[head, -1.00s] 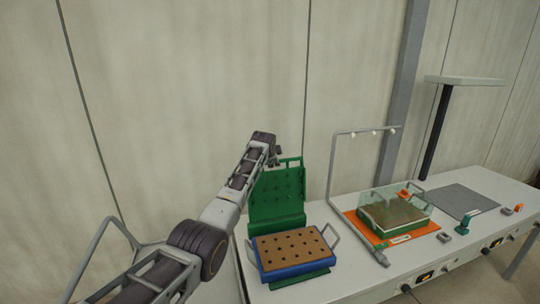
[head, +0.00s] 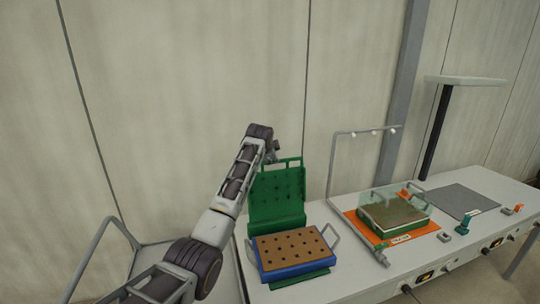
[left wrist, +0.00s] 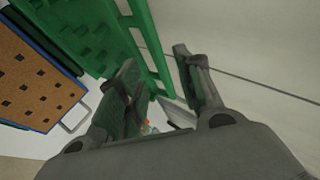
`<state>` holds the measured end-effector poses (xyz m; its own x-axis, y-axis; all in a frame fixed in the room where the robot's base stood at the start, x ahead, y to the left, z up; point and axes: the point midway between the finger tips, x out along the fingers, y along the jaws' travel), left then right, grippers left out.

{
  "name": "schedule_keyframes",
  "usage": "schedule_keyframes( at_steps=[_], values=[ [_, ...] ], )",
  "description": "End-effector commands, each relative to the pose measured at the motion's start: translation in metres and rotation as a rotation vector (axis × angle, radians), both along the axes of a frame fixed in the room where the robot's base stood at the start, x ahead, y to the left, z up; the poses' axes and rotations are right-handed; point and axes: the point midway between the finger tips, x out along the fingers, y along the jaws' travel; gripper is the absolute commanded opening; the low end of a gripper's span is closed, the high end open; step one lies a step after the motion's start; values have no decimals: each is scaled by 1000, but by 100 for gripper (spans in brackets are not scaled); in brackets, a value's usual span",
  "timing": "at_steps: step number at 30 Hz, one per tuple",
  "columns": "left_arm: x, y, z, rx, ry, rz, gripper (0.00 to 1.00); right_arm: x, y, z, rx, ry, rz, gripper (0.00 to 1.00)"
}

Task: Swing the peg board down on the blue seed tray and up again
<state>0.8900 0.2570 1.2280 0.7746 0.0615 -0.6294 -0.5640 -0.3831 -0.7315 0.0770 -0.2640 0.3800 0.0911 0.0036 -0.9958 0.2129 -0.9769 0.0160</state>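The green peg board (head: 277,195) stands upright, tilted back, behind the blue seed tray (head: 290,270). Its handle bar (head: 289,162) is at the top edge. The tray holds brown soil with rows of dark holes and has wire handles. My left gripper (head: 274,152) is beside the top left of the board, near the handle. In the left wrist view, its two fingers (left wrist: 158,88) are apart, and the green handle bar (left wrist: 152,62) shows in the gap between them; I cannot tell whether they touch it. My right gripper is out of view.
Right of the tray, a grey spray frame (head: 333,165) stands by an orange mat (head: 372,236) with a clear-covered green tray (head: 393,224). A dark grey plate (head: 462,199) and small clamps lie farther right. The white bench (head: 340,275) is clear in front.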

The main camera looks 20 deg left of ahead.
Motion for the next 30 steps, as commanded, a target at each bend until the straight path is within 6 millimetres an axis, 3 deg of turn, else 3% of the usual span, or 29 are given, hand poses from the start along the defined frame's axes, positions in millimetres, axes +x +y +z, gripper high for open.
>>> schedule_keyframes(
  at_steps=[15, 25, 30],
  values=[
    [-17, -1, 14, 1, -1, 0, 35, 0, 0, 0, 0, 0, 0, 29],
    [-18, -1, 14, 0, 0, 0, 35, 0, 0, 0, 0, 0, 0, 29],
    [-21, -2, 3, -9, 8, 7, 35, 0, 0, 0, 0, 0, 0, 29]
  ],
)
